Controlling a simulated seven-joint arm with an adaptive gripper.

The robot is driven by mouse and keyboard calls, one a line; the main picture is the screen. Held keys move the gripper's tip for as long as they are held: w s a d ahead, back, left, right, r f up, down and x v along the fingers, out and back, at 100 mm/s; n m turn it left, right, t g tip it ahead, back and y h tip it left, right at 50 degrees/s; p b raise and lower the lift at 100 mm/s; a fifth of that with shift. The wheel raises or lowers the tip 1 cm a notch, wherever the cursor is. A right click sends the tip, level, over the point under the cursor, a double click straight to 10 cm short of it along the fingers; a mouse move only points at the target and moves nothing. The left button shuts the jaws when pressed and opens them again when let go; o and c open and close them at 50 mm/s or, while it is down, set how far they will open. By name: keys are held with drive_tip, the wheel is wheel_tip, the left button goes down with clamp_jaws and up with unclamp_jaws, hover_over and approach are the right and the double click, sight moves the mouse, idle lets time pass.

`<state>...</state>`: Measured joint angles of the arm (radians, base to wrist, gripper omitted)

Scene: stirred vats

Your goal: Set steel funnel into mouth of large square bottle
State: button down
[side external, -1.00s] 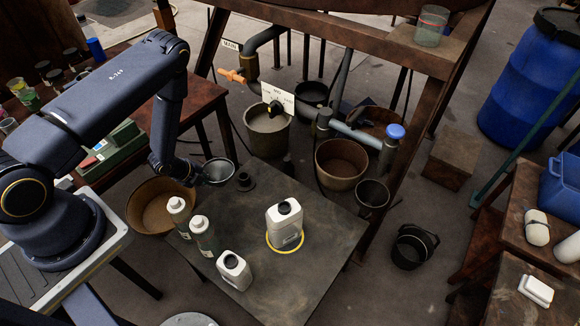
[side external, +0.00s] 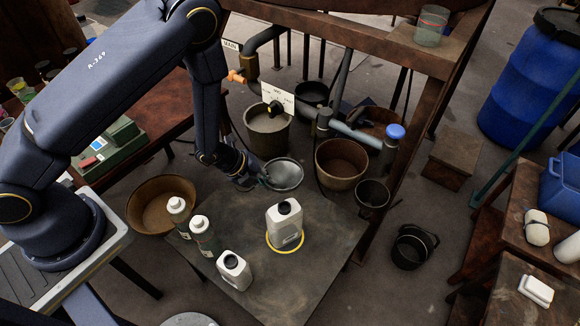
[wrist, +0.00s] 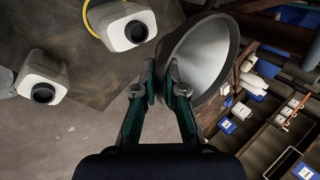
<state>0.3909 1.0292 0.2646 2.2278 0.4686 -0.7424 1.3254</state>
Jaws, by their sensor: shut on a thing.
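The steel funnel (side external: 284,174) is a grey metal cone, held above the back edge of the dark table. My gripper (side external: 262,181) is shut on its side; in the wrist view my gripper's fingertips (wrist: 162,85) pinch the funnel (wrist: 208,58) near its rim, its wide mouth facing right. The large square bottle (side external: 285,227) is white with a black open mouth and stands on the table inside a yellow ring (side external: 284,247). It also shows in the wrist view (wrist: 127,25), left of the funnel. The funnel is apart from the bottle, behind it. The funnel's stem is hidden.
A smaller white square bottle (side external: 234,270) and two white-capped bottles (side external: 203,234) stand on the table's left part. Buckets and pipes with a blue cap (side external: 396,131) stand behind. The table's right side is clear.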

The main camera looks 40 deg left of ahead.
drive_tip(key=shift+d+f, duration=0.15)
drive_tip(key=shift+f, duration=3.35)
drive_tip(key=shift+f, duration=0.2)
drive_tip(key=shift+f, duration=0.35)
drive_tip(key=shift+f, duration=0.75)
drive_tip(key=c, duration=1.2)
unclamp_jaws()
